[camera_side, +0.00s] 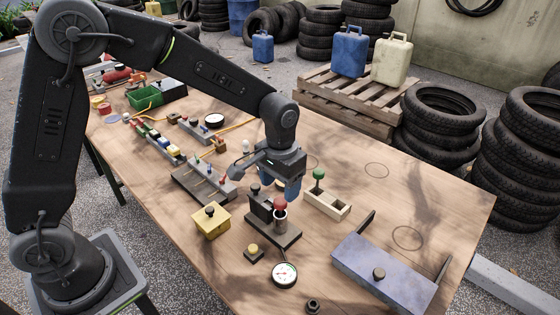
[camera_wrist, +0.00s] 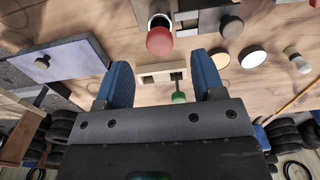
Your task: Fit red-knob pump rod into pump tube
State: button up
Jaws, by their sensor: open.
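The red knob (camera_side: 281,203) of the pump rod sits at the top of the pump tube (camera_side: 280,217), which stands upright on a dark base (camera_side: 273,234). In the wrist view the red knob (camera_wrist: 160,42) is in line with the pale-rimmed tube (camera_wrist: 159,20); how deep the rod sits is hidden. My gripper (camera_side: 284,186) is open, with its blue fingers just above and behind the knob in the side view.
A pale two-slot holder (camera_side: 327,204) with a green knob (camera_side: 319,174) stands close to the right. A yellow box (camera_side: 211,220), a gauge (camera_side: 285,274) and a blue-grey box (camera_side: 383,273) lie around the pump. The table's right rear is mostly clear.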

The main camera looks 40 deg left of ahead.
notch_tip(320, 180, up, 7)
dwell(0.3)
jog(key=shift+r, duration=0.1)
jog(key=s+a+r+t, duration=0.2)
jog(key=s+a+r, duration=0.1)
jog(key=s, duration=0.7)
jog(key=s+a+r+t, duration=0.3)
jog(key=s+a+r, duration=0.1)
jog(key=s, duration=0.6)
jog(key=shift+a+r+t, duration=0.2)
jog(key=shift+a+t, duration=0.1)
jog(key=shift+a, duration=0.3)
